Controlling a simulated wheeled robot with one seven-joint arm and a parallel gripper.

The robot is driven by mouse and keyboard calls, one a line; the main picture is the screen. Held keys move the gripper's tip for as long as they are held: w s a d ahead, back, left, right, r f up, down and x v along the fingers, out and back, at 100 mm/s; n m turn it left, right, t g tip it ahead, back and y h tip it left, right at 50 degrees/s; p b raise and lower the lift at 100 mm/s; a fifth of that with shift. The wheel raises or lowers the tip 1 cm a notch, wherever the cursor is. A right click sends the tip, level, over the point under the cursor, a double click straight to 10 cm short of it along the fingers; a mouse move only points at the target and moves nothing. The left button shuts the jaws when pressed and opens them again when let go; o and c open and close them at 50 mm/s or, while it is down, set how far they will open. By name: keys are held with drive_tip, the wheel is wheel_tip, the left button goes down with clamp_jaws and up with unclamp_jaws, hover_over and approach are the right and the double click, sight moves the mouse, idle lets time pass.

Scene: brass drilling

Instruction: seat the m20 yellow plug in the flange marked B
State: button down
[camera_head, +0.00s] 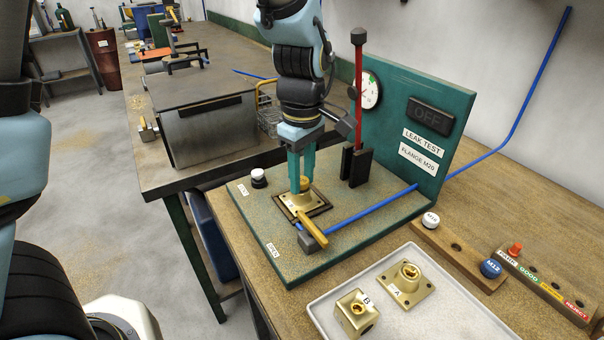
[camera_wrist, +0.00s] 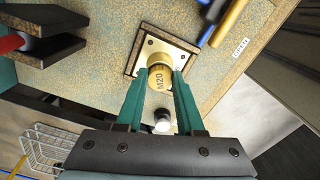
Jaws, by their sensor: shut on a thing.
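My gripper (camera_head: 301,184) is shut on the yellow M20 plug (camera_wrist: 160,78), whose label shows between the fingertips (camera_wrist: 161,74) in the wrist view. The plug stands over the middle of a brass square flange (camera_head: 288,201) set in the dark frame of the green test stand. The flange also shows in the wrist view (camera_wrist: 146,46). I cannot tell how deep the plug sits in it, and no letter is readable on this flange. A brass block marked B (camera_head: 348,318) lies in the tray, beside a square brass flange marked A (camera_head: 402,291).
A yellow lever (camera_head: 313,228) and blue pipe (camera_head: 375,203) lie close in front of the held plug. A red upright lever (camera_head: 358,95) and the LEAK TEST panel (camera_head: 432,85), reading OFF, stand behind. The tray (camera_head: 455,291) and plug rack (camera_head: 460,256) are at the right.

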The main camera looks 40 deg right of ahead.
drive_tip(key=shift+c, duration=0.2)
unclamp_jaws()
idle(0.6)
wheel_tip(320, 180, up, 7)
drive_tip(key=p, duration=0.7)
idle(0.7)
